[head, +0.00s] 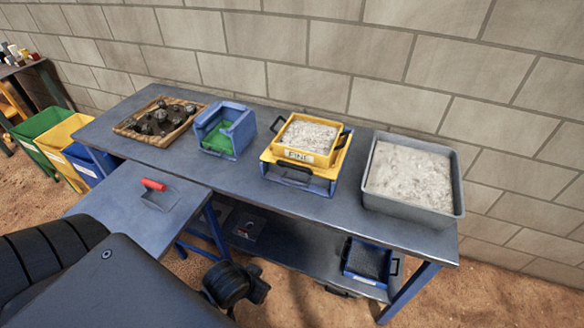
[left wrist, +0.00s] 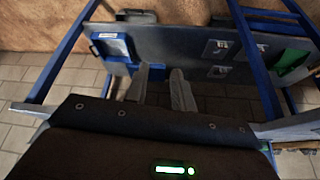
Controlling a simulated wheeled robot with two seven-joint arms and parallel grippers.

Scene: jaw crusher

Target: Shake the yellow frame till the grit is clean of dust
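The yellow frame (head: 308,157), labelled FINE, sits on a yellow-topped blue stand (head: 315,185) on the workbench. It has black handles on its sides and holds pale, dusty-looking grit (head: 306,135). No gripper touches it. My left gripper shows in the left wrist view (left wrist: 162,75), with its two grey fingers apart and nothing between them. It is low, away from the yellow frame, facing the lower shelf area. In the head view my dark arm parts fill the lower left, and I cannot make out fingertips there. My right gripper is not in view.
A grey tray (head: 375,197) of pale grit stands right of the frame. Left of it are a blue bin (head: 237,140) with green inside and a wooden tray (head: 152,139) of dark rocks. A red-handled tool (head: 153,185) lies on the side table. A blue-framed dark screen (head: 369,262) sits below.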

